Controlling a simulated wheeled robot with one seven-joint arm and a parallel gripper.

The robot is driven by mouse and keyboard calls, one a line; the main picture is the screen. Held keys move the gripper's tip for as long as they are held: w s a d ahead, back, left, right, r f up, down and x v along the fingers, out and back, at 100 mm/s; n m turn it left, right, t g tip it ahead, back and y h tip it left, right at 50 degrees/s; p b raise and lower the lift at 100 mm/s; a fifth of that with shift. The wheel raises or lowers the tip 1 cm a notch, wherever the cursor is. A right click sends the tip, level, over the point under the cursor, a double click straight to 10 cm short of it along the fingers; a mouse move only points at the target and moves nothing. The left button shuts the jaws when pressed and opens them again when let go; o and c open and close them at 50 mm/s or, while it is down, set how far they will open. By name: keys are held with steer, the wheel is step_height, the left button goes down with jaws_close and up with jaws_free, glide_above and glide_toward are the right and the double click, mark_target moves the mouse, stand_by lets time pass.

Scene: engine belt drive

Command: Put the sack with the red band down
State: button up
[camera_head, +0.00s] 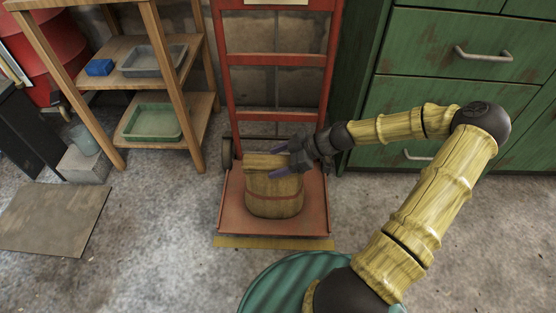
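The sack with the red band (274,198) is a tan, rounded sack with a thin reddish band around its body and a flat, narrow top. It is upright over the red base plate of a hand truck (318,215). I cannot tell for sure whether its bottom touches the plate. My gripper (275,161) comes in from the right at the sack's top. Its two purple fingers lie on the far and near sides of the top, which is between them, and it looks shut on it. The contact itself is too small to see clearly.
The hand truck's red frame (275,60) rises behind the sack. A yellow strip (273,243) lies on the floor before the plate. A wooden shelf (205,130) with trays stands left, green drawers (455,90) right.

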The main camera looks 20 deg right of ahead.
steer(key=shift+d+r+p, duration=0.3)
steer(key=shift+r+p, duration=0.1)
steer(key=p+v, duration=0.7)
steer(key=v, duration=0.4)
steer(key=shift+s, duration=0.15)
steer(key=shift+d+f, duration=0.1)
